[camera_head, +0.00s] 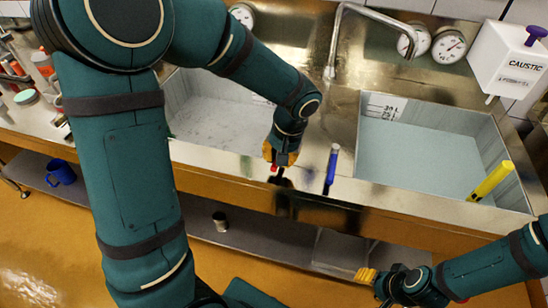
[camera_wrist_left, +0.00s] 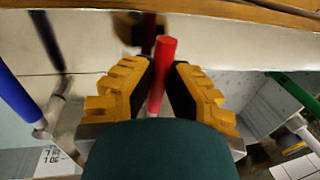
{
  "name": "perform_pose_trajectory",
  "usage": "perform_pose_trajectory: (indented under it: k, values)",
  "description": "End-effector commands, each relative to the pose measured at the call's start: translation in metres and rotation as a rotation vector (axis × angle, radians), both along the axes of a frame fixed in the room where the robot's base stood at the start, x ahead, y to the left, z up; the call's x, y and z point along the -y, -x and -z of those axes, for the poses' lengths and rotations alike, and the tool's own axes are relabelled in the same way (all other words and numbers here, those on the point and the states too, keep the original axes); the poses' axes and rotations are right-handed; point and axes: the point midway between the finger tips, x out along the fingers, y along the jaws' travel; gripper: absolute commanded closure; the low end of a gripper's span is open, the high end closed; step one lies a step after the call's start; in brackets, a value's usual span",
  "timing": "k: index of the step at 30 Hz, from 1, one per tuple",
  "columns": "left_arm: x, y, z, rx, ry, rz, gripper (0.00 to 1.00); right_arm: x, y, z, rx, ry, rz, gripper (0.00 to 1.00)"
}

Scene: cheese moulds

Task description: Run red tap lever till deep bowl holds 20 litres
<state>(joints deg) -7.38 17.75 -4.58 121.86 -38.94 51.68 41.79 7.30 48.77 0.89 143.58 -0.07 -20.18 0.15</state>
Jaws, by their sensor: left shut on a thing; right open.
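My left gripper (camera_head: 281,156) is at the front of the sink, shut on the red tap lever (camera_head: 273,168). In the left wrist view the lever (camera_wrist_left: 164,55) stands between the two yellow-padded fingers. The deep bowl (camera_head: 480,138) is the right-hand basin, with a flat grey-blue surface inside that looks like water. Its volume scale (camera_head: 383,107), with a 30 L mark at the top, shows on the back wall; the exact level is unclear. A bent metal spout (camera_head: 372,14) reaches over its back; no stream is discernible. My right gripper (camera_head: 367,274) is open and empty, low before the counter.
A blue lever (camera_head: 332,165) stands right of the red one, and a yellow lever (camera_head: 492,180) is at the right basin. A shallower basin (camera_head: 190,88) is at left. Round dials (camera_head: 449,46) and a caustic dispenser (camera_head: 510,62) are behind. A blue mug (camera_head: 61,173) sits below.

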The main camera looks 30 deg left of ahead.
Motion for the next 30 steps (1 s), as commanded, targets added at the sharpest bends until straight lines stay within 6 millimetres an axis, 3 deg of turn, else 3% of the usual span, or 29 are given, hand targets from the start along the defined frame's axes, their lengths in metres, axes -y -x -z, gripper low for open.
perform_pose_trajectory:
  k: [19,20,22,30]
  values:
    - [0.0053,0.0013,0.0031,-0.009,0.001,-0.065,1.0,0.0002,-0.001,0.0039,0.003,0.0,0.001,0.52]
    - [0.0054,0.0013,0.0032,-0.009,0.001,-0.065,0.8,0.0002,-0.001,0.0039,0.003,0.0,0.001,0.52]
    - [0.0054,0.0011,0.003,-0.008,0.001,-0.065,0.56,0.0002,-0.001,0.0039,0.002,0.0,0.001,0.52]
    - [0.0049,-0.0002,0.0012,-0.003,0.001,-0.064,0.52,0.0001,-0.0009,0.0037,0.002,0.0,0.001,0.52]
